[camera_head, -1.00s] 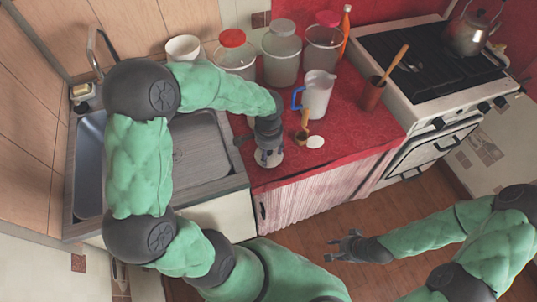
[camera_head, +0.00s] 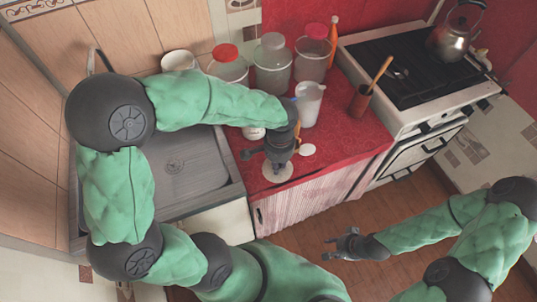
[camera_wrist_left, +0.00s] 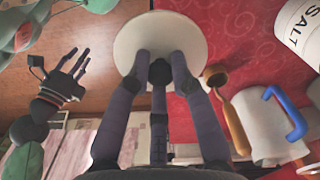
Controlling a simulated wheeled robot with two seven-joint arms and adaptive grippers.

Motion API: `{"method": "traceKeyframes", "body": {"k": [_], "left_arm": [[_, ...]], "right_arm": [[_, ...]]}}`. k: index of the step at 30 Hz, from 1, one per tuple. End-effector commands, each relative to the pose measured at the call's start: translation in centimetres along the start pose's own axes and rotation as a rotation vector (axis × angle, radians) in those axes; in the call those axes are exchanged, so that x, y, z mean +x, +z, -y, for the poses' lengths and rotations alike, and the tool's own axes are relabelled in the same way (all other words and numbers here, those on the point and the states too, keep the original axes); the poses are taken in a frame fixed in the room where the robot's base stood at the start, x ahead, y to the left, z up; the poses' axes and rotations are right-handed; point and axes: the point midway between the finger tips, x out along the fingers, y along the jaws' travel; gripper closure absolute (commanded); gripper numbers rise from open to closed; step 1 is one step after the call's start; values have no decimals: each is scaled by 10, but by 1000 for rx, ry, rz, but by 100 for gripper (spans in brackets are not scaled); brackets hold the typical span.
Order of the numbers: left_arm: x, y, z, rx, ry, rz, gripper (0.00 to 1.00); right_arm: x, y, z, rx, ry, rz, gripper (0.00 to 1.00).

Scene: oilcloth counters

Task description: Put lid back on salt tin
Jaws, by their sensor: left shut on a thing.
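My left gripper (camera_head: 279,160) is shut on a round off-white lid (camera_head: 277,173) near the front edge of the red counter. In the left wrist view the lid (camera_wrist_left: 160,42) lies across my left fingertips (camera_wrist_left: 160,68). The white salt tin (camera_head: 253,133) stands behind and left of it, mostly hidden by my left arm. In the left wrist view the tin (camera_wrist_left: 300,30) shows its SALT lettering at the top right; its top is out of view. My right gripper (camera_head: 343,243) is open and empty in front of the counter; it also shows in the left wrist view (camera_wrist_left: 78,62).
A white jug (camera_head: 310,105) with a blue handle (camera_wrist_left: 285,112) and a wooden scoop (camera_wrist_left: 235,122) are close by. A small white disc (camera_head: 307,150) lies on the counter. Large jars (camera_head: 272,65) stand behind. The sink (camera_head: 185,165) is left, the stove (camera_head: 410,65) right.

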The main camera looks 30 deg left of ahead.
Motion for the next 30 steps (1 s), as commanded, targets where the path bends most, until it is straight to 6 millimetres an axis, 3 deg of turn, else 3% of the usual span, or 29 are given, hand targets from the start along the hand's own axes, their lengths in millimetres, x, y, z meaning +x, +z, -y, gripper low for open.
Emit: {"method": "traceKeyframes", "body": {"k": [3,9,17,23,30], "left_arm": [[-12,2,-22,5,-1,-2,100],[-22,5,-47,4,-1,-3,100],[-31,3,-55,-24,1,-2,100],[-48,-23,-25,-171,11,-2,100],[-68,-61,43,-436,21,0,100]], "right_arm": [[-8,0,3,0,0,0,60],[-14,1,5,0,0,0,60],[-19,1,7,0,0,0,60],[-34,1,12,0,0,0,60],[-57,2,20,0,0,0,60]]}}
